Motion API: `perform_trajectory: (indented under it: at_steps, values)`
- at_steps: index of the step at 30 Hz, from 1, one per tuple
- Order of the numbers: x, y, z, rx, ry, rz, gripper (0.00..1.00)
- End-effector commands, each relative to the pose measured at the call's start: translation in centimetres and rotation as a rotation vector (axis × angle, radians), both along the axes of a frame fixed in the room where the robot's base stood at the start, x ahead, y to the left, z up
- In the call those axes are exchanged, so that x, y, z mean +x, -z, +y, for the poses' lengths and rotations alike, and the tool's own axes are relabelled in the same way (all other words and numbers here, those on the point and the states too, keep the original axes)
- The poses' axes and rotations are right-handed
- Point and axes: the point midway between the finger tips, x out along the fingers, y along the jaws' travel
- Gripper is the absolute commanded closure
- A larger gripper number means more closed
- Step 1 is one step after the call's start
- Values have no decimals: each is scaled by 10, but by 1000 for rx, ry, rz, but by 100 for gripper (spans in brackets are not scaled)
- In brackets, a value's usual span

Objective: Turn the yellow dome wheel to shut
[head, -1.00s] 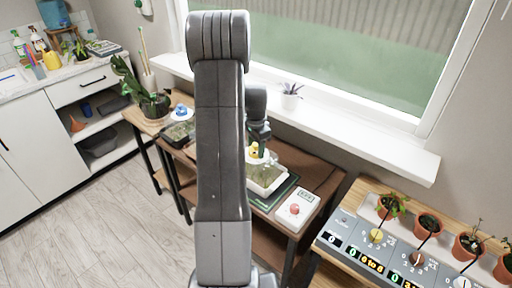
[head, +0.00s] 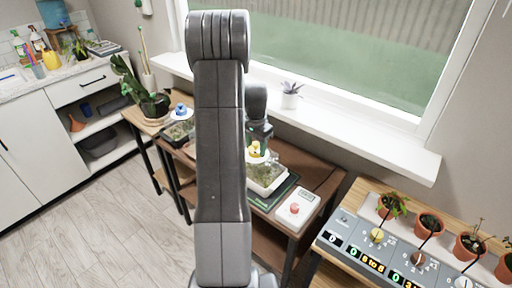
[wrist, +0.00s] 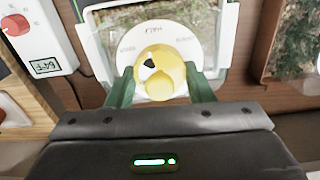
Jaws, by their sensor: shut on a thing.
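The yellow dome wheel (wrist: 160,78) sits on a round white dial (wrist: 128,50) on top of a clear-sided planter box. It has a black mark on its upper left side. Small lettering rings the dial, too small to read surely. My gripper (wrist: 161,92) has its green fingers on either side of the wheel, shut on it. In the head view the wheel (head: 255,149) shows just right of my arm, above the white planter tray (head: 267,191). My arm hides part of the tray and most of my gripper there.
A white box with a red knob (head: 295,209) stands right of the tray, also in the wrist view (wrist: 15,25). Another planter with a blue wheel (head: 180,110) stands left. A grey control panel (head: 345,225) and potted plants (head: 428,223) are at right. The window sill is behind.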

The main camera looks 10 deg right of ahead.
Motion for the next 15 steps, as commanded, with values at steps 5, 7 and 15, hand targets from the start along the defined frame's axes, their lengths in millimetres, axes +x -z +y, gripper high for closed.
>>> perform_trajectory:
  at_steps: [5,7,15]
  values:
    - [0,1,0,0,-160,0,75]
    - [0,1,0,0,-224,0,75]
    - [0,0,1,0,-437,0,75]
